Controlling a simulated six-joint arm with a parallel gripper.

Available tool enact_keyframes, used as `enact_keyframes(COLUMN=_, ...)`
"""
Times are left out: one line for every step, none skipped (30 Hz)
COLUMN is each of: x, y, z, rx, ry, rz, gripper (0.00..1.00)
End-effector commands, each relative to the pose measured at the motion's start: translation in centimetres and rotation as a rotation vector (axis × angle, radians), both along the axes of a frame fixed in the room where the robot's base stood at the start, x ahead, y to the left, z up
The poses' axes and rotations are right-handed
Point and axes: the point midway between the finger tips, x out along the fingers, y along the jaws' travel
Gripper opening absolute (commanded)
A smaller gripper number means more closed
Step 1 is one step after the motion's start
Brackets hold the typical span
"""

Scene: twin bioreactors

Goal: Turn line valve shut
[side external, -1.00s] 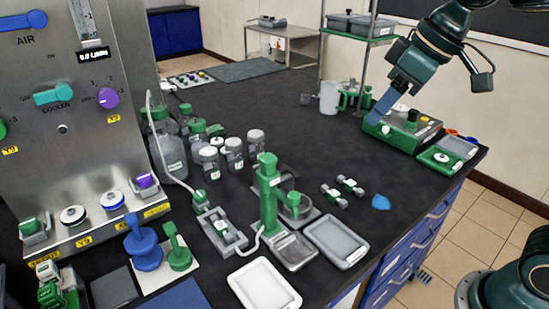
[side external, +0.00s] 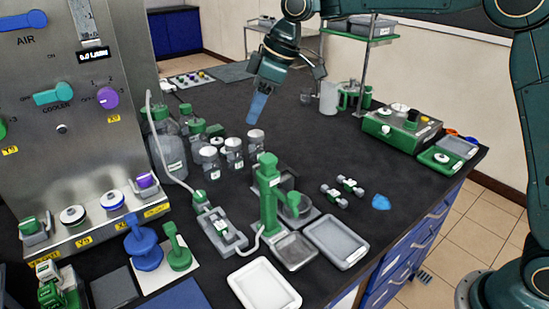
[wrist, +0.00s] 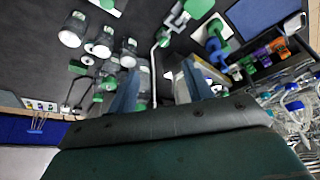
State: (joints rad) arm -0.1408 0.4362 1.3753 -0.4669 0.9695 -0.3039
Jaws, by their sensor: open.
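My gripper (side external: 256,112) hangs in the air above the bench, behind the jars, with its blue fingers pointing down. In the wrist view my gripper (wrist: 160,78) shows two blue fingers apart with nothing between them. A white tube (side external: 154,130) runs down from a bottle (side external: 170,155) to a grey fitting with a green top (side external: 200,197) on the bench. I cannot tell for sure which part is the line valve. A grey block (side external: 222,230) sits beside that fitting. The white tube also shows beyond the fingers in the wrist view (wrist: 154,62).
Jars (side external: 233,154) stand near the bottle. A green stand (side external: 268,200) rises in front, with grey and white trays (side external: 264,285) nearby. The steel panel (side external: 70,150) with levers and knobs fills the left. The bench's middle and back are fairly clear.

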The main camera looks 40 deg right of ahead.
Motion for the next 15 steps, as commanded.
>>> enact_keyframes(x=1.0, y=0.6, z=-1.0, rx=-0.001, ry=0.004, rz=0.027, gripper=0.50)
enact_keyframes(x=1.5, y=1.0, z=-1.5, rx=-0.001, ry=0.006, rz=0.043, gripper=0.50)
enact_keyframes(x=2.1, y=1.4, z=-2.1, rx=-0.001, ry=0.007, rz=0.066, gripper=0.50)
enact_keyframes(x=2.6, y=1.8, z=-2.7, rx=-0.002, ry=0.008, rz=0.083, gripper=0.50)
enact_keyframes(x=3.1, y=2.1, z=-3.1, rx=-0.002, ry=0.008, rz=0.099, gripper=0.50)
enact_keyframes(x=3.7, y=2.6, z=-3.9, rx=-0.002, ry=0.009, rz=0.121, gripper=0.50)
enact_keyframes(x=4.1, y=3.0, z=-4.4, rx=-0.002, ry=0.010, rz=0.138, gripper=0.50)
enact_keyframes(x=4.5, y=3.3, z=-5.0, rx=-0.002, ry=0.011, rz=0.155, gripper=0.50)
enact_keyframes(x=5.0, y=3.8, z=-5.8, rx=-0.003, ry=0.012, rz=0.176, gripper=0.50)
enact_keyframes(x=5.4, y=4.1, z=-6.3, rx=-0.001, ry=0.012, rz=0.191, gripper=0.50)
enact_keyframes(x=5.7, y=4.4, z=-6.8, rx=-0.001, ry=0.012, rz=0.206, gripper=0.50)
enact_keyframes(x=6.1, y=4.7, z=-7.5, rx=-0.002, ry=0.012, rz=0.224, gripper=0.50)
enact_keyframes(x=6.4, y=5.0, z=-7.9, rx=-0.002, ry=0.012, rz=0.237, gripper=0.50)
enact_keyframes(x=6.6, y=5.2, z=-8.4, rx=-0.002, ry=0.012, rz=0.249, gripper=0.50)
enact_keyframes(x=6.9, y=5.5, z=-8.9, rx=-0.002, ry=0.013, rz=0.262, gripper=0.50)
